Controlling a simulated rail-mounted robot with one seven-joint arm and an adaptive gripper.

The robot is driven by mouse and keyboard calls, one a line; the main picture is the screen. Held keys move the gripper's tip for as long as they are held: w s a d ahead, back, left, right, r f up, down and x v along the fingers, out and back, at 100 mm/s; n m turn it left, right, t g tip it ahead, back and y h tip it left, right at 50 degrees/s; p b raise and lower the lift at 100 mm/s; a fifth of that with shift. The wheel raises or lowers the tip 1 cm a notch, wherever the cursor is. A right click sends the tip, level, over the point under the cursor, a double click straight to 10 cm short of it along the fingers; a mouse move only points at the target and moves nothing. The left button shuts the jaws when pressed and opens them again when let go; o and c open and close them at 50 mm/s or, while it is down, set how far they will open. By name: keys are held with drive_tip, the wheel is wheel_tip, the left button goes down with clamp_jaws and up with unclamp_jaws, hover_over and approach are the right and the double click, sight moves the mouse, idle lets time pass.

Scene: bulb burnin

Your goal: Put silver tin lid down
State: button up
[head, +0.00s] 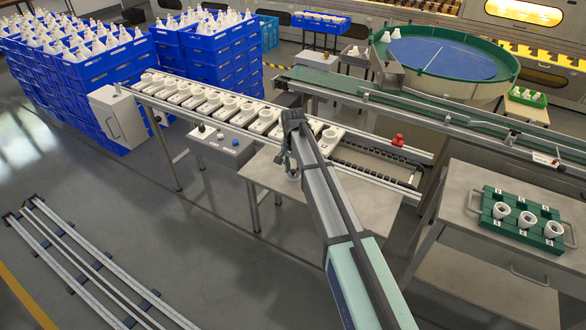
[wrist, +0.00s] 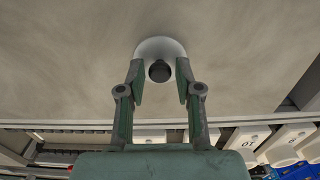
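My gripper (wrist: 160,82) is over the bare grey table in the wrist view, with its two fingers on either side of a pale round piece (wrist: 160,47). The fingertips overlap its sides and look closed on it. A dark round end (wrist: 160,71) of the piece faces the camera between the fingers. In the head view my gripper (head: 291,165) is above the grey table (head: 335,200) in front of the conveyor, with a small pale shape under it. I cannot make out a silver tin lid for certain, nor whether the piece touches the table.
A conveyor with numbered white sockets (head: 210,102) runs behind the table. A grey control box (head: 222,145) sits at its front edge. A green tray (head: 522,222) with white cups stands on the right cabinet. Blue crates (head: 85,85) are stacked at the left. The table around my gripper is clear.

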sight(293, 170)
idle(0.3)
wheel_tip(293, 170, up, 12)
drive_tip(key=b, duration=0.2)
drive_tip(key=shift+r+b, duration=0.15)
drive_tip(key=shift+b, duration=0.2)
